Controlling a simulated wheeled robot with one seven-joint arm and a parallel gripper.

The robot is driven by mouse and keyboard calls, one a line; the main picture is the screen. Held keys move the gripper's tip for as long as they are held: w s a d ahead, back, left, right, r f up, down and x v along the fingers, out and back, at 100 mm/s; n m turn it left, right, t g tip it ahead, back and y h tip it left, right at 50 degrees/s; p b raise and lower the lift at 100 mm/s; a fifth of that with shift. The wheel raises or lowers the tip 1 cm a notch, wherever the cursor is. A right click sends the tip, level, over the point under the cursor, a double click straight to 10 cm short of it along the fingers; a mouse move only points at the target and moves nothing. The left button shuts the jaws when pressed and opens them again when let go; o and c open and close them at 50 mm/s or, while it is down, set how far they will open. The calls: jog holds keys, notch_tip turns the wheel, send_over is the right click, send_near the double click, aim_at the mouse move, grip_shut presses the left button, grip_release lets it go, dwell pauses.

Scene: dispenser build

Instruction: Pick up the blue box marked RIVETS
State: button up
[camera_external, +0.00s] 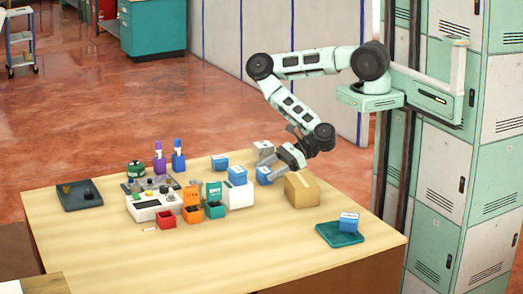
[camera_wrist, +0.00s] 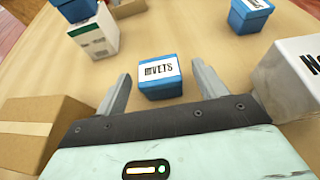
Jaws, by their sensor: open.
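The blue box marked with "VETS" readable on its white lid label (camera_wrist: 160,88) sits on the table between the two fingers of my gripper (camera_wrist: 161,71) in the wrist view. The first letters of the label are blurred. My gripper is open, with one finger on each side of the box and a visible gap to both. In the external view, my gripper (camera_external: 278,165) is low over the table's far side, and the blue box (camera_external: 263,178) shows just beside it, partly covered by it.
A cardboard box (camera_wrist: 38,125) stands close on the left in the wrist view, a white box (camera_wrist: 295,75) close on the right. Another blue box (camera_wrist: 250,14) is beyond. A blue box (camera_external: 237,171) rests on a white box (camera_external: 239,195). A teal tray (camera_external: 326,235) holds another blue box.

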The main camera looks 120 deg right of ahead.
aim_at(267, 169)
jog(key=shift+p+x, duration=0.45)
jog(key=shift+x, duration=0.7)
jog(key=shift+w+f, duration=0.1)
jog(key=shift+w, duration=0.25)
jog(key=shift+c, duration=0.3)
jog(key=c, duration=1.1)
jog(key=shift+o, duration=0.2)
